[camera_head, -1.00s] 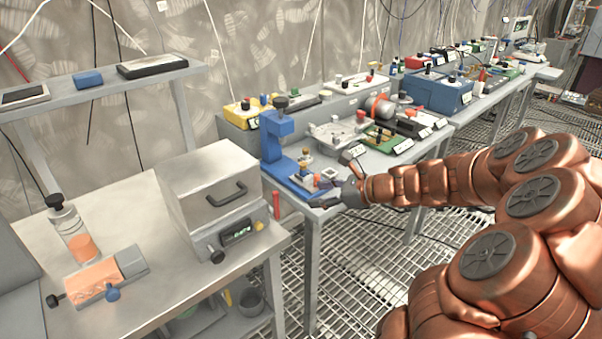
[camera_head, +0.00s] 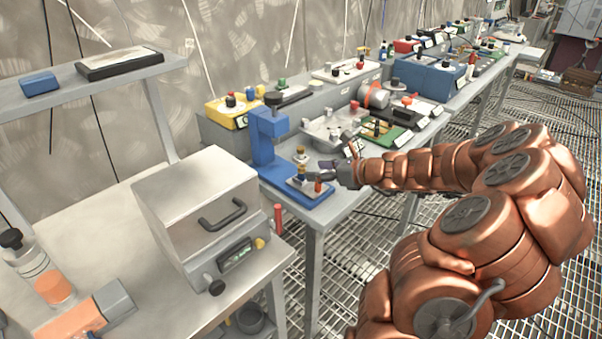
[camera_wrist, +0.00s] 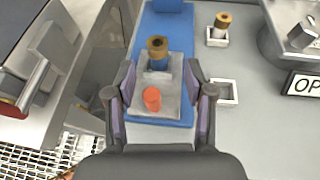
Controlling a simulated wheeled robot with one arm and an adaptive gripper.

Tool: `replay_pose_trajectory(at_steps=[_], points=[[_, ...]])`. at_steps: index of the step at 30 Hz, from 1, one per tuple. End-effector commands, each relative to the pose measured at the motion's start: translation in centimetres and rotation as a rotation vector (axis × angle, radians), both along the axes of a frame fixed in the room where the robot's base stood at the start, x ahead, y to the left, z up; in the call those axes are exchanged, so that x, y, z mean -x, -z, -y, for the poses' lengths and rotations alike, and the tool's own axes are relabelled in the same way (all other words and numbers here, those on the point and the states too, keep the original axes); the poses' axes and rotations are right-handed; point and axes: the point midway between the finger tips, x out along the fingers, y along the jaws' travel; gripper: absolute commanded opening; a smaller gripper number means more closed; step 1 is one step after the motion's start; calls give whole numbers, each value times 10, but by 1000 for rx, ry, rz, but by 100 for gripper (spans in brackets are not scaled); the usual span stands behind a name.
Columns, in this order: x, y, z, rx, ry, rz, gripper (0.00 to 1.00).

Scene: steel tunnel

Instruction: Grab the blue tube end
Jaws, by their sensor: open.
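A blue piece with a brass, hollow-looking top (camera_wrist: 157,56) stands upright on a small grey block (camera_wrist: 176,105) in the wrist view. It appears to be the blue tube end. A short orange-red cylinder (camera_wrist: 152,99) stands nearer on the same block. The block rests on the base of a blue stand (camera_head: 268,150). My gripper (camera_wrist: 161,78) is open, its fingers left and right of the block, with the blue piece between and slightly beyond the tips. No contact shows. In the head view my gripper (camera_head: 322,174) is at the stand's right side, partly covering the block area.
Another brass-topped part (camera_wrist: 221,22) sits in a white holder, with an empty white tray (camera_wrist: 223,92) to the right. A metal box with a handle (camera_head: 200,205) stands left of the stand, across a gap between tables. Instruments crowd the table behind.

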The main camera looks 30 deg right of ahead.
Motion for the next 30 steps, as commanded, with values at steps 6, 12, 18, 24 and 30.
replay_pose_trajectory(at_steps=[6, 12, 18, 24, 30], points=[[-12, 5, -5, 2, -1, -1, 53], [-31, 11, -14, 1, 0, -1, 53], [-47, 19, -19, 1, 2, -1, 53], [-52, 22, -20, 2, 4, -2, 53], [-51, 21, -20, 2, 4, -1, 51]])
